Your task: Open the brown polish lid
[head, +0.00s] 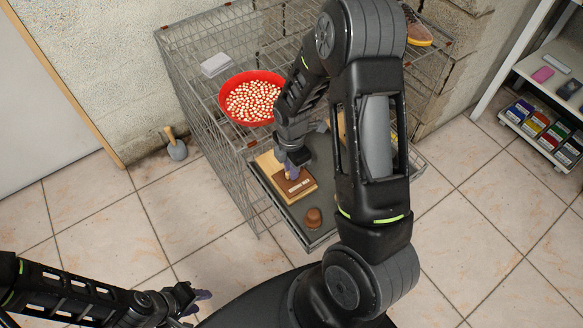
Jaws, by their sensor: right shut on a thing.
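The brown polish lid (299,190), a flat brown panel with a small pale label, lies on a light wooden box (267,163) on a dark grey tray at the cage's front. My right gripper (291,174) reaches down onto the lid from above and is shut on it near its back edge. The fingertips hide the exact grip point, and I cannot make out a gap under the lid. My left gripper (196,303) is low at the bottom left, far from the box, open and empty.
A small brown domed object (313,217) stands on the grey tray (292,217) in front of the box. A red bowl of pale pieces (253,97) sits on the wire cage (190,87). A shelf with coloured tins (538,124) stands at right. The tiled floor at left is mostly clear.

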